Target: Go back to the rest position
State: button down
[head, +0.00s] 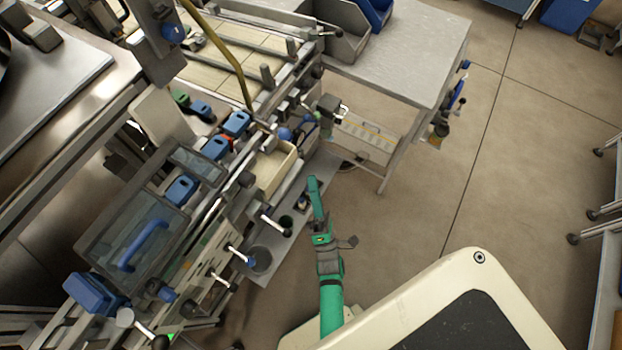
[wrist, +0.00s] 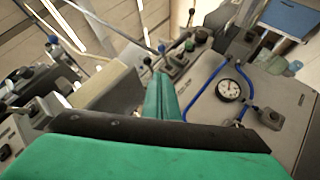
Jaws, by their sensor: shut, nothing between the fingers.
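My gripper (head: 315,188) is at the end of my green arm, in the middle of the head view. It points away from my base, beside the machine's front edge and over the floor and a low grey ledge. In the wrist view the two green fingers (wrist: 162,92) lie together with nothing between them. I cannot tell whether the fingertips touch anything, but they look clear of the machine.
The machine (head: 145,235) with blue handles and levers fills the left side. A grey table (head: 415,50) with bins stands at the back. Floor (head: 430,190) is open to the right. The wrist view shows a pressure gauge (wrist: 229,90) with blue hoses.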

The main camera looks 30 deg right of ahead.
dwell(0.5)
jog(key=s+a+r+m+g+y, duration=0.3)
jog(key=s+a+m+g, duration=0.1)
jog(key=s+a+m, duration=0.5)
jog(key=s+a+r+m+g+y, duration=0.3)
jog(key=s+a+m+g, duration=0.1)
jog(key=s+a+m, duration=0.5)
jog(key=shift+s+a+r+g+y, duration=0.3)
jog(key=shift+s+a+y, duration=0.1)
jog(key=shift+s+a, duration=0.45)
